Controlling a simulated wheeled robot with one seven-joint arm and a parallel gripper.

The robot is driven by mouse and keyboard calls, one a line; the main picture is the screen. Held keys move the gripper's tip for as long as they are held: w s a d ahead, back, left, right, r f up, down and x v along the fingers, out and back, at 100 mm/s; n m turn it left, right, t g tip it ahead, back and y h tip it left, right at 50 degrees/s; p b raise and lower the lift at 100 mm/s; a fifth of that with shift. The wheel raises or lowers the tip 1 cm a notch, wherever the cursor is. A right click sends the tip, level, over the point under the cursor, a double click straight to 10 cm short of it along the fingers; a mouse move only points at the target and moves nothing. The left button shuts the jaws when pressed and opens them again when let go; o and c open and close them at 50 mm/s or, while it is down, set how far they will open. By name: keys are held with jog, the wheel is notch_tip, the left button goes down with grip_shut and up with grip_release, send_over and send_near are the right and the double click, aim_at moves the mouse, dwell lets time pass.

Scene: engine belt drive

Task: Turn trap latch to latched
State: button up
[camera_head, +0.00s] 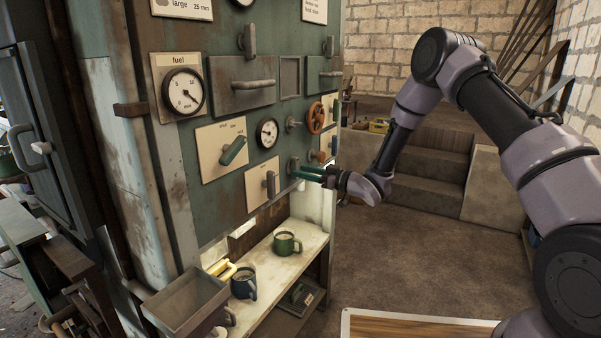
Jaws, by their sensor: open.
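My gripper (301,173) is at the green panel (225,222) of the machine, with its green fingers pointing left at a small grey latch-like handle (294,164). The fingers are open, and the fingertips are at or very close to this handle; I cannot tell whether they touch it. Another grey upright handle (270,184) sits on a cream plate just left of and below the fingertips. No readable label shows which handle is the trap latch, and the latch's position is too small to tell.
A green lever (234,150), an orange handwheel (316,117) and a fuel gauge (183,91) are on the panel nearby. The floor right of the machine is open, with steps (425,165) behind.

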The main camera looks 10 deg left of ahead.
jog(key=shift+x, duration=0.8)
grip_shut()
jog(key=shift+n, duration=0.4)
jog(key=shift+w+d+r+n, duration=0.1)
jog(key=shift+w+n, duration=0.05)
jog(key=shift+n, duration=4.05)
jog(key=shift+w+d+r+n, duration=0.1)
jog(key=shift+n, duration=4.1)
